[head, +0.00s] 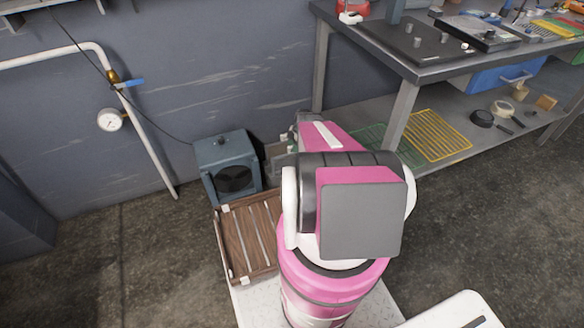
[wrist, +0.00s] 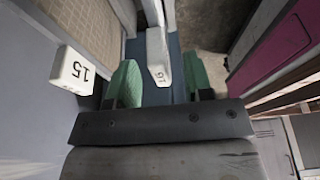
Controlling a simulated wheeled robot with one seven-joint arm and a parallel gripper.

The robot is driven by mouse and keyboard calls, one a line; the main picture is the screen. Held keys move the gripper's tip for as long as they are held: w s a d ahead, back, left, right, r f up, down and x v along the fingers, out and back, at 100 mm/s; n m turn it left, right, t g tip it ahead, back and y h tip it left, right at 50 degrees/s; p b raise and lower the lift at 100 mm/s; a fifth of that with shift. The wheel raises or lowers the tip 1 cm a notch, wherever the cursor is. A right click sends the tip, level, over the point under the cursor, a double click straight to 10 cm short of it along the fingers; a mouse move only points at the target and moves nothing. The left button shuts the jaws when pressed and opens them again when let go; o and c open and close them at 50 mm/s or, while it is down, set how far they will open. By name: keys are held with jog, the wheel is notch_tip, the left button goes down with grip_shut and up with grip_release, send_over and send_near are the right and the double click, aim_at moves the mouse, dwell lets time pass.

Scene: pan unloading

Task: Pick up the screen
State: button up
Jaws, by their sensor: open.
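In the wrist view my gripper (wrist: 160,82) is open, with one green finger pad on each side of a white tab (wrist: 158,62) whose upside-down number looks like 16. I cannot tell whether the pads touch it. A brown mesh panel (wrist: 85,25) in a pale frame, probably a screen, is at the upper left. A second white tab (wrist: 73,70) marked 15 is on a grey surface to the left. Which screen the tabs belong to is unclear. In the head view my pink arm mostly hides the gripper and what is at it.
In the head view a blue-grey box (head: 210,155) with a dark round opening stands by the wall. A brown slatted wooden tray (head: 226,245) lies before it. A workbench (head: 440,72) is at right, with yellow (head: 435,135) and green grids on its lower shelf. Floor is clear at left.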

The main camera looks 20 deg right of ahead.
aim_at(290, 153)
jog(key=x, duration=0.3)
jog(key=shift+a+f, duration=0.2)
jog(key=shift+f, duration=0.15)
jog(key=shift+c, duration=0.3)
grip_shut()
jog(key=shift+r, duration=0.15)
